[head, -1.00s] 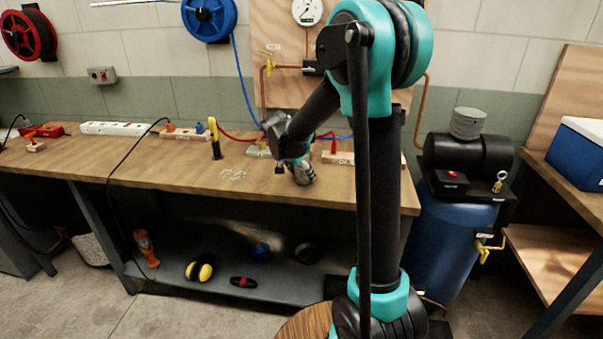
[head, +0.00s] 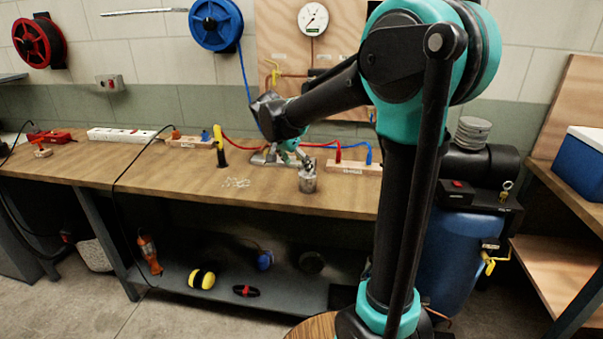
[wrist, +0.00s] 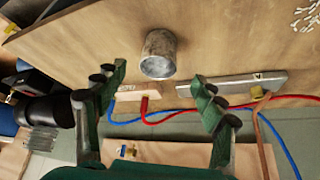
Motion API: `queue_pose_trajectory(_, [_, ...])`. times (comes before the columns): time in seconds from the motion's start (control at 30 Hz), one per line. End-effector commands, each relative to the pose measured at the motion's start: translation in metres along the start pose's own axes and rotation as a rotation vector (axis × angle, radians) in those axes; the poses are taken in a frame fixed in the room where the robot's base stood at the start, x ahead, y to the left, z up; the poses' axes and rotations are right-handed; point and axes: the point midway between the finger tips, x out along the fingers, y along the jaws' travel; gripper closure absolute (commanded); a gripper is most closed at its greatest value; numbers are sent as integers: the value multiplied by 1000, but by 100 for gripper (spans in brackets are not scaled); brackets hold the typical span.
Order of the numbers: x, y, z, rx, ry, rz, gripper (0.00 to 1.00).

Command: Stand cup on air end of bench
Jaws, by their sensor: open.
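In the head view my gripper (head: 292,152) is just behind and left of the cup, partly hidden by my arm.
Red and blue hoses run to a wooden block (head: 350,167) behind the cup. A metal bar (wrist: 240,83) lies beside the cup. A yellow-and-black tool (head: 220,150) stands left. Small scattered pieces (head: 237,183) lie on the bench. A blue tank with a black compressor (head: 455,225) stands right.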

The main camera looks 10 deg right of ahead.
Motion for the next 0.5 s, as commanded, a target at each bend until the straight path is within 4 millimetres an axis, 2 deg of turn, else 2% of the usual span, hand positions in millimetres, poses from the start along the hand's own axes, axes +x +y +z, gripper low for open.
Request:
queue_pose_trajectory(0.17, [-14,2,1,-4,-2,-1,30])
queue_pose_trajectory(0.27, [-9,18,6,-39,-20,-6,30])
queue_pose_trajectory(0.37, [8,56,20,-133,-62,-27,30])
queue_pose_trajectory(0.5, [37,129,63,-330,-134,-100,30])
